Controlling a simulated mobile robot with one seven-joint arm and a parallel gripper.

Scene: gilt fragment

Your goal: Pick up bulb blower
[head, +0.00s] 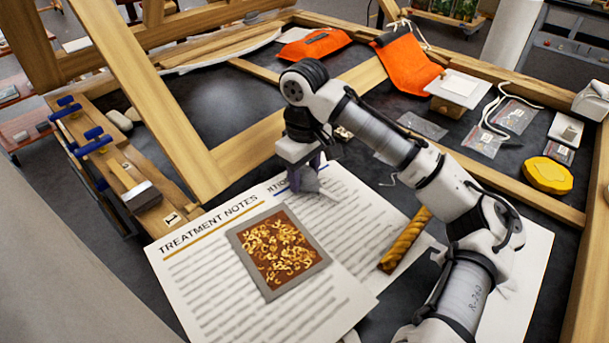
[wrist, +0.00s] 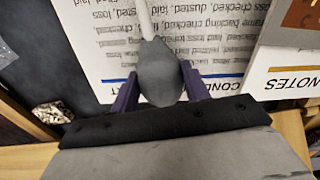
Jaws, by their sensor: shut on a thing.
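The bulb blower (wrist: 160,75) is a grey rounded bulb with a pale narrow nozzle, seen in the wrist view between the two purple fingers of my gripper (wrist: 158,88). My gripper is shut on the bulb, with one finger on each side. The nozzle points away, toward the top of the wrist view. In the head view the grey bulb blower (head: 305,180) shows just below my gripper (head: 304,172), over the upper part of a printed sheet. Part of the bulb is hidden by the fingers. I cannot tell whether it touches the sheet.
Treatment notes (head: 205,262) with a brown and gold picture lie at the front. A gilt rope-like piece (head: 406,240) lies beside my arm. Wooden frame bars (head: 150,90) rise at the left. An orange cloth (head: 408,62) and a yellow item (head: 547,175) lie farther off.

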